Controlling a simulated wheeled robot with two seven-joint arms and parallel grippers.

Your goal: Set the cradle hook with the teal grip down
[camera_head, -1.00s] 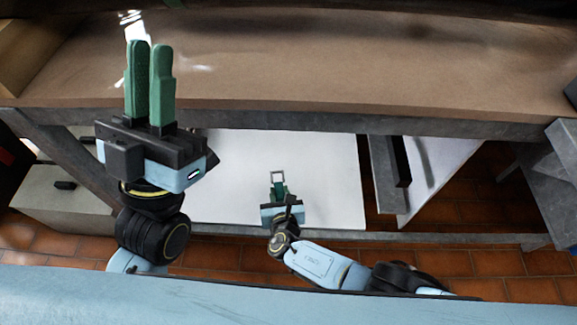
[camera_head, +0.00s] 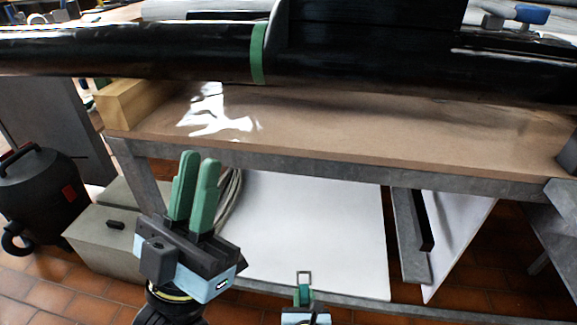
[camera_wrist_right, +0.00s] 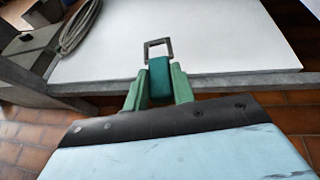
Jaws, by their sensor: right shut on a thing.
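The cradle hook shows its teal grip (camera_wrist_right: 159,77) and a grey square loop (camera_wrist_right: 157,49) in the right wrist view. My right gripper (camera_wrist_right: 158,88) is shut on the teal grip, with a green finger on each side and the loop pointing away from the wrist. In the head view the hook's loop (camera_head: 303,278) and my right gripper (camera_head: 303,296) are at the bottom edge, in front of the white lower panel. My left gripper (camera_head: 197,190) points up, left of centre, with nothing seen in it. Its two green fingers are close together, and their gap is unclear.
A brown workbench top (camera_head: 330,130) crosses the view, with bare room along its front. A long black mast (camera_head: 150,50) with a green band lies above it. A wooden block (camera_head: 130,102) sits at the left end. A white panel (camera_head: 310,220) lies below the bench.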

